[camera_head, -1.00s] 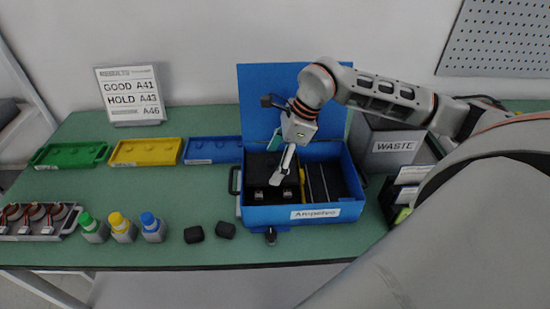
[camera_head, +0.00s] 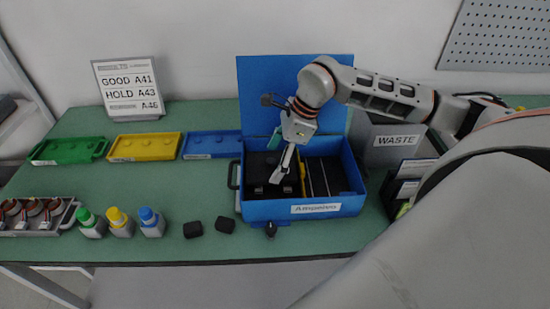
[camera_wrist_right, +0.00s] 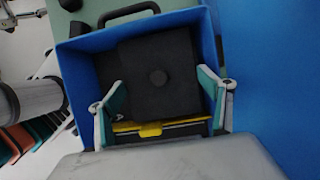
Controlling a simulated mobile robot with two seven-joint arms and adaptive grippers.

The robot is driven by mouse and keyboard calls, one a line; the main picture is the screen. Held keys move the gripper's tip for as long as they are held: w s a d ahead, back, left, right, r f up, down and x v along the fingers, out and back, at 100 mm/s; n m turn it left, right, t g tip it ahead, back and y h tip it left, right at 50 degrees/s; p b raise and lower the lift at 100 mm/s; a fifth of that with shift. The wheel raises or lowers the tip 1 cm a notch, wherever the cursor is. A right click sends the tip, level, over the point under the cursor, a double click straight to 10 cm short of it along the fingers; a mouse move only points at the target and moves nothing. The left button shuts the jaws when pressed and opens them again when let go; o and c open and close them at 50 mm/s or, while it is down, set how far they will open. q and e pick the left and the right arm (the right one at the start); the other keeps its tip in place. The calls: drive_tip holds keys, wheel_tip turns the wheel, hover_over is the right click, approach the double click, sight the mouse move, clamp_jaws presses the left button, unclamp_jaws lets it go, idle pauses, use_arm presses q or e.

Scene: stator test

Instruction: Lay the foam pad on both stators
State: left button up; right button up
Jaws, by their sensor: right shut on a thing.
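The foam pad (camera_wrist_right: 150,95) is a black square with a round knob, seen in the right wrist view inside the blue case (camera_wrist_right: 78,70). In the head view the case (camera_head: 300,211) stands open, and the dark pad (camera_head: 262,165) is in its left compartment. My right gripper (camera_head: 278,178) reaches down into that compartment. My left gripper is out of view.
A yellow divider (camera_wrist_right: 150,131) borders the slotted compartment. The raised lid (camera_head: 290,85) stands behind. Green (camera_head: 66,152), yellow (camera_head: 144,147) and blue (camera_head: 210,146) trays, several bottles and two black blocks lie left. A waste bin (camera_head: 395,143) stands right.

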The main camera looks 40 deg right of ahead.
drive_tip(key=o, duration=1.2)
drive_tip(key=v, duration=1.2)
drive_tip(key=shift+s, duration=0.1)
